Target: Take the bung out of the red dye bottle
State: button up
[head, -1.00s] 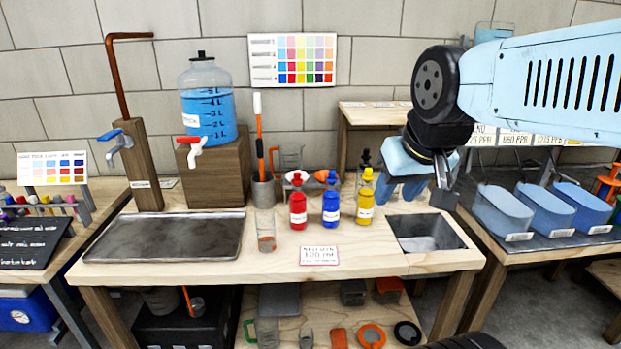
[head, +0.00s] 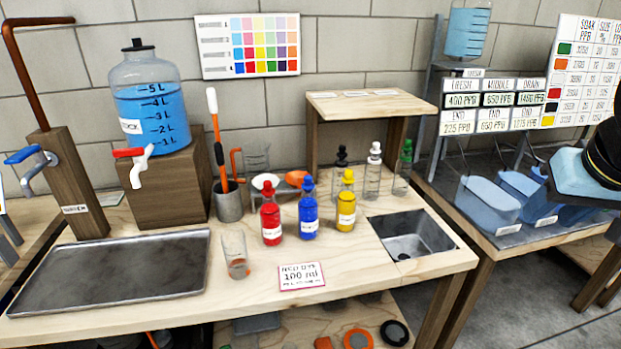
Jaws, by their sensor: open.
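The red dye bottle (head: 271,221) stands upright on the wooden bench, left of the blue bottle (head: 308,213) and the yellow bottle (head: 346,207). Its red bung (head: 267,187) sits in its neck. My gripper (head: 575,180) is at the right edge of the head view, in front of the blue tubs and far to the right of the red bottle. Only part of it shows, and its fingertips are not clearly seen. Nothing is seen in it.
A clear beaker (head: 235,254) stands left of the red bottle, with a label card (head: 301,276) in front. A sink (head: 410,236) is at the right of the bench, a metal tray (head: 115,270) at the left. Dropper bottles (head: 373,171) stand behind.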

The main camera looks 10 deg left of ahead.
aim_at(268, 190)
jog(key=u, duration=0.7)
jog(key=i, duration=0.1)
jog(key=z, duration=1.75)
jog(key=k, duration=2.2)
jog(key=u, duration=1.35)
jog(key=i, duration=1)
